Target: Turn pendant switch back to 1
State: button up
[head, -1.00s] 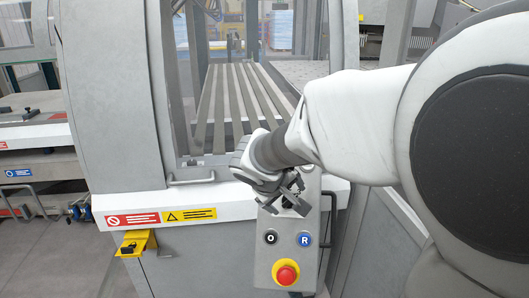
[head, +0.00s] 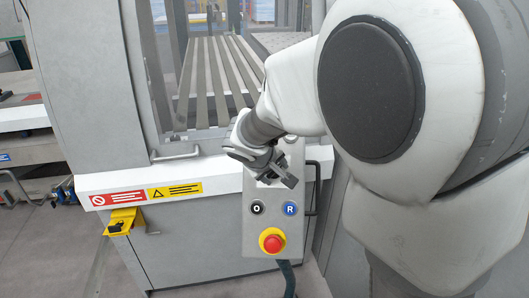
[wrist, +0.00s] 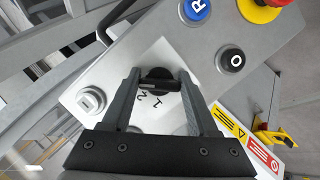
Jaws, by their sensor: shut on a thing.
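The grey pendant (head: 262,227) stands in front of the machine, seen below and beside my gripper in the head view. Its black rotary switch (wrist: 174,106) shows in the wrist view, with the marks 1 and 2 printed beside it. My gripper (wrist: 160,82) has one finger on each side of the switch's handle and is shut on it. In the head view my gripper (head: 280,177) covers the switch. The fingers and handle hide which mark the switch points to.
Close to the switch are a black O button (head: 257,208), a blue R button (head: 290,208) and a red emergency stop (head: 272,241) on a yellow base. A dark handle (head: 313,190) runs along the pendant's right side. A yellow bracket (head: 122,221) sticks out at left.

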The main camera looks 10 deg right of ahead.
jog(key=c, duration=0.4)
jog(key=shift+b, duration=0.35)
jog(key=n+b, duration=0.2)
jog(key=b, duration=0.1)
jog(key=shift+f+n+h, duration=0.25)
jog(key=shift+n+h, duration=0.05)
jog(key=n+t+h+b, duration=0.1)
jog(key=n+b, duration=0.3)
jog(key=shift+t, duration=0.4)
jog(key=n+b, duration=0.2)
jog(key=n+t+b, duration=0.1)
jog(key=n+b, duration=0.1)
jog(key=n, duration=0.1)
jog(key=shift+r+n+t, duration=0.15)
jog(key=shift+n+t, duration=0.15)
jog(key=n+t+b, duration=0.1)
jog(key=n, duration=0.1)
jog(key=n+t+b, duration=0.1)
jog(key=n, duration=0.2)
jog(key=shift+r+n+b, duration=0.15)
jog(key=shift+n+b, duration=0.15)
jog(key=o, duration=1.4)
